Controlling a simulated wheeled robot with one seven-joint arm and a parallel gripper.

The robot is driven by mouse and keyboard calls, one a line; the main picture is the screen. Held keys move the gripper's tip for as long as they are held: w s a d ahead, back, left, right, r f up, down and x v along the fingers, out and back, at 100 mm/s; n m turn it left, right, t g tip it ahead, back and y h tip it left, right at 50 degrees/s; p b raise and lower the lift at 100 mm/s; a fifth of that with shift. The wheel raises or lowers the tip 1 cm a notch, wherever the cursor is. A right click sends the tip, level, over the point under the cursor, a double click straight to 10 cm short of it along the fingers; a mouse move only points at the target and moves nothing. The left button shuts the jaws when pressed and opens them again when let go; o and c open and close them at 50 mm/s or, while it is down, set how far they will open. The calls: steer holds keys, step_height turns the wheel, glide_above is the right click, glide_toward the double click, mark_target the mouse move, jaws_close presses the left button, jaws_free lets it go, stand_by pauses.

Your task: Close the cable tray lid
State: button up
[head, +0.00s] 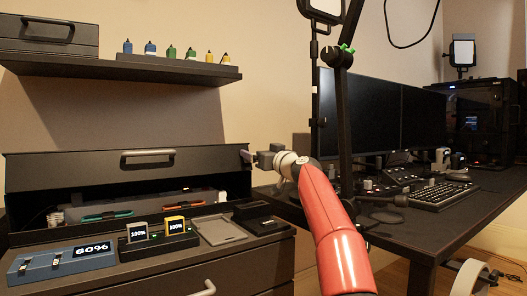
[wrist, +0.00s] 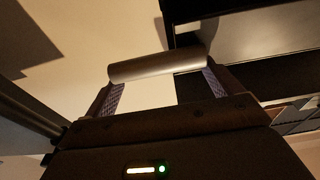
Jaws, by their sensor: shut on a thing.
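The cable tray lid (head: 85,172) is a long black panel with a grey bar handle (head: 148,156) at its middle. In the head view it stands raised above the open tray (head: 35,237), where cables and strips show inside. My gripper (head: 247,157) is at the lid's right end, well right of the bar handle. In the wrist view my gripper (wrist: 160,75) is shut on a grey metal cylinder (wrist: 157,66) that spans between its fingers. I cannot tell whether this cylinder belongs to the lid.
A shelf (head: 100,68) with small bottles hangs above. A desk (head: 410,230) with monitors and a keyboard is at right.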

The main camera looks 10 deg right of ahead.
steer(key=shift+w+a+f, duration=0.15)
steer(key=shift+w+f, duration=0.05)
steer(key=shift+f, duration=0.2)
steer(key=shift+w+a+f, duration=0.1)
steer(key=shift+w+f, duration=0.1)
steer(key=shift+f, duration=0.2)
steer(key=o, duration=1.1)
steer(key=r+b+v, duration=0.1)
steer(key=v, duration=0.7)
steer(key=shift+s+d+r, duration=0.2)
steer(key=shift+s+d, duration=0.05)
steer(key=shift+d, duration=0.05)
